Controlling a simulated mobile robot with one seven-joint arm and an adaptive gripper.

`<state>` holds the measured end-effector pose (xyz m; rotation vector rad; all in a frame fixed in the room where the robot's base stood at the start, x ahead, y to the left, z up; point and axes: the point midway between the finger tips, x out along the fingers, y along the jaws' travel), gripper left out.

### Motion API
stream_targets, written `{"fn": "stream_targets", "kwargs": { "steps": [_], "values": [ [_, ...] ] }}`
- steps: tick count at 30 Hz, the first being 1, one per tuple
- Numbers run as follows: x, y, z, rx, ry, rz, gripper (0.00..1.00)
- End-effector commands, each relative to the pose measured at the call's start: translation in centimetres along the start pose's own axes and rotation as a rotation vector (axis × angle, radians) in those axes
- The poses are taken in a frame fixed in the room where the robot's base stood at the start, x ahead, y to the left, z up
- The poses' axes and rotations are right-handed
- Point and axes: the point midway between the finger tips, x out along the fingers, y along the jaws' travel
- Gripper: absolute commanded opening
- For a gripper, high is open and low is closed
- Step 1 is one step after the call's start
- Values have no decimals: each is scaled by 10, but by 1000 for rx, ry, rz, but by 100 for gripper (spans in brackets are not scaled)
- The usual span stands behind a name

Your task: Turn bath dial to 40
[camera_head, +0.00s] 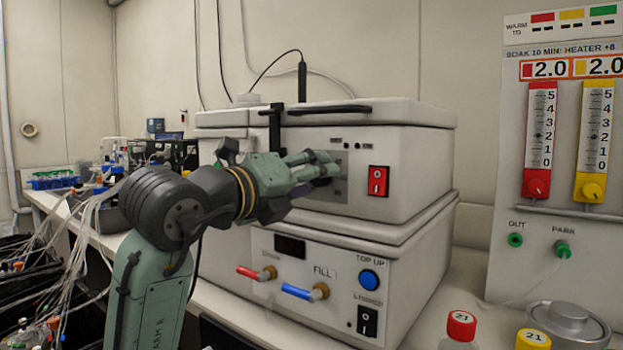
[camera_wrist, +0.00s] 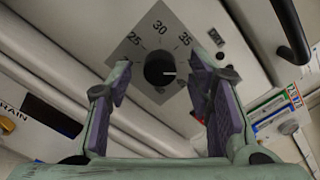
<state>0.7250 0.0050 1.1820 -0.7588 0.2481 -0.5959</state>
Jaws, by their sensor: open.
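The bath dial is a round black knob (camera_wrist: 160,68) on a grey scale plate (camera_wrist: 163,22) in the wrist view. The numbers 25, 30 and 35 are readable; any further marks on the right are hidden behind a finger. A white pointer line on the knob faces right, past 35. My gripper (camera_wrist: 158,76) is open, with one finger on each side of the knob and gaps visible between. In the head view my gripper (camera_head: 318,165) is at the front of the upper white bath unit (camera_head: 420,150), and its fingers hide the knob.
A red rocker switch (camera_head: 378,181) sits right of the dial. Below are a red tap (camera_head: 257,273), a blue tap (camera_head: 304,291) and a blue button (camera_head: 369,280). A dark lid handle (camera_head: 330,109) runs above. Bottles with red (camera_head: 461,324) and yellow (camera_head: 533,339) caps stand front right.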

Motion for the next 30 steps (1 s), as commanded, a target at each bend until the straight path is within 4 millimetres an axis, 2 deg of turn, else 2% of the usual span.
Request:
{"fn": "stream_targets", "kwargs": {
  "steps": [9,15,21,30],
  "values": [
    [-64,0,1,2,-5,1,47],
    [-98,0,1,1,-4,2,47],
    [-112,0,0,0,-2,0,47],
    [-113,0,0,0,-1,0,47]
  ]
}}
